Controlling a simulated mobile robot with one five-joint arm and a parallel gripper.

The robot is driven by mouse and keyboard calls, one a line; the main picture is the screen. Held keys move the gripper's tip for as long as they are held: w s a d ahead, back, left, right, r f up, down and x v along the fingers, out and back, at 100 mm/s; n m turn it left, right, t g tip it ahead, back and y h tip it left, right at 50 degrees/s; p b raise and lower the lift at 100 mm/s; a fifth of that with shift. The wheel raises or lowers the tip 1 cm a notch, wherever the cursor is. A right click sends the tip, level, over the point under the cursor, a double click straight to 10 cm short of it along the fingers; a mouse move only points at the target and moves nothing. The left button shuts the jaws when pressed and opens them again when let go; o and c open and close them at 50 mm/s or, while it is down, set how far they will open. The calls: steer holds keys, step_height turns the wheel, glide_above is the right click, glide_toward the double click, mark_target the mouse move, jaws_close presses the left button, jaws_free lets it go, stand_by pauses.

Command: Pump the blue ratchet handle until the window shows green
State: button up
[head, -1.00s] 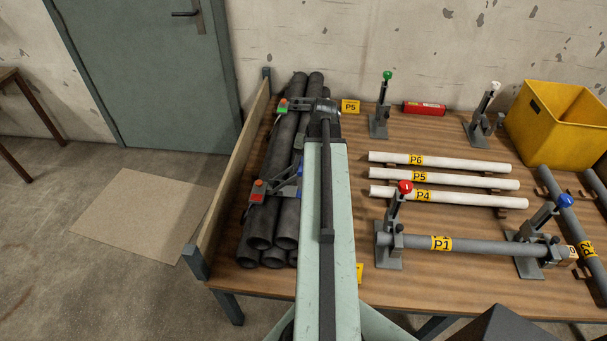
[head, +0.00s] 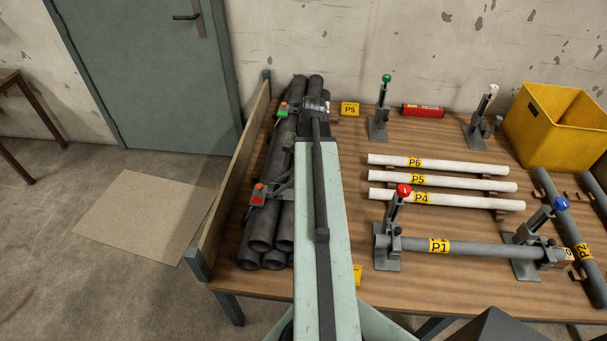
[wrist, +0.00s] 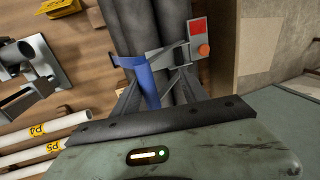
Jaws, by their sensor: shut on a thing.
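The blue ratchet handle (wrist: 149,80) shows in the wrist view, standing out from a grey ratchet strap around the dark pipe bundle. My gripper (wrist: 158,82) is shut on it, one dark finger to each side. The ratchet's window (wrist: 197,27) is red, with an orange knob (wrist: 204,49) beside it. In the head view the same red window (head: 258,198) is at the near part of the bundle (head: 268,220). The handle and my gripper are hidden behind my arm there. A second unit at the bundle's far end has a green window (head: 282,113).
A wooden side board (head: 232,175) borders the bundle on the left. Right of my arm lie white pipes (head: 450,180) and the grey pipe P1 (head: 470,248) in clamps.

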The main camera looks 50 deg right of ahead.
steer(key=shift+w+a+r+p, duration=0.2)
steer(key=shift+w+a+r, duration=0.15)
steer(key=shift+w, duration=0.2)
steer(key=shift+w+a+r+p, duration=0.2)
steer(key=shift+w+a, duration=0.1)
steer(key=shift+w, duration=0.2)
steer(key=w+a+p+v, duration=0.1)
steer(key=p+v, duration=0.8)
steer(key=shift+d, duration=0.2)
steer(key=shift+w+r, duration=0.1)
steer(key=shift+r, duration=0.05)
